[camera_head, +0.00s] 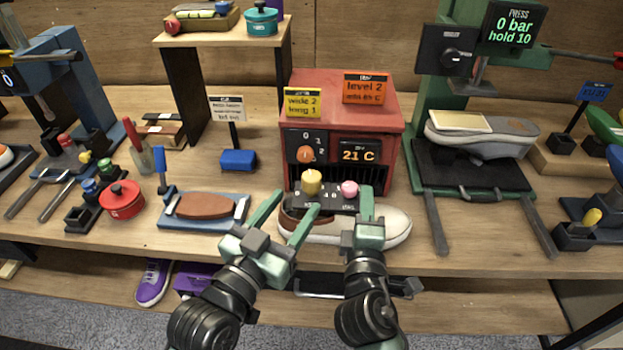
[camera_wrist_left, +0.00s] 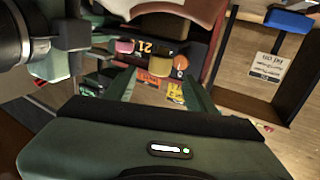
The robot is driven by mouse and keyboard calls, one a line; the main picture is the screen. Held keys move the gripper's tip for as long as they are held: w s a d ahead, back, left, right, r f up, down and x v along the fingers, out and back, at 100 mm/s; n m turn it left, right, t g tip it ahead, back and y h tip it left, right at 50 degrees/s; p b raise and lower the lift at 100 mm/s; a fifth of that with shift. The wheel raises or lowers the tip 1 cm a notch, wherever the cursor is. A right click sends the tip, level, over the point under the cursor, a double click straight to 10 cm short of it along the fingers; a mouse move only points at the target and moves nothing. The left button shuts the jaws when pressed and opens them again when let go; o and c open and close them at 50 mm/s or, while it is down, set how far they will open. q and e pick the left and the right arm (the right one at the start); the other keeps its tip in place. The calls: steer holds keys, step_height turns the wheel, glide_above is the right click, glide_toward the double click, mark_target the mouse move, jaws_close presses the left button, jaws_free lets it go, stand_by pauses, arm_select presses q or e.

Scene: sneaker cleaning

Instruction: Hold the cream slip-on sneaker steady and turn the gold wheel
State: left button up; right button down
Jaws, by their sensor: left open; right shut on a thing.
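The cream slip-on sneaker (camera_head: 396,226) lies on its sole in front of the red machine, toe to the right; its heel part is brown. The gold wheel (camera_head: 312,181) stands on a dark panel on the machine's front, behind the sneaker, left of a pink wheel (camera_head: 349,189). My right gripper (camera_head: 368,207) is shut on the sneaker near its middle; its fingers hide part of the upper. My left gripper (camera_head: 285,212) is open and empty, in front of and left of the gold wheel, apart from it. The pink wheel also shows in the left wrist view (camera_wrist_left: 125,46).
The red machine (camera_head: 393,125) has an orange dial (camera_head: 305,154) and a display reading 21 C. A green press (camera_head: 440,165) holding a grey shoe stands right.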

mark_target(305, 186)
arm_select(q)
steer(key=x, duration=0.8)
steer(key=shift+c, duration=0.4)
jaws_close()
steer(key=shift+d+m+g+h, duration=0.2)
steer(key=shift+m+g+h, duration=1.3)
steer(key=shift+m+h, duration=0.65)
steer(key=shift+s+g+h, duration=0.1)
steer(key=shift+g+h, duration=0.3)
steer(key=shift+h, duration=0.35)
arm_select(e)
steer(key=shift+f, duration=0.1)
arm_select(q)
steer(key=shift+o, duration=0.4)
jaws_free()
steer(key=shift+a, duration=0.1)
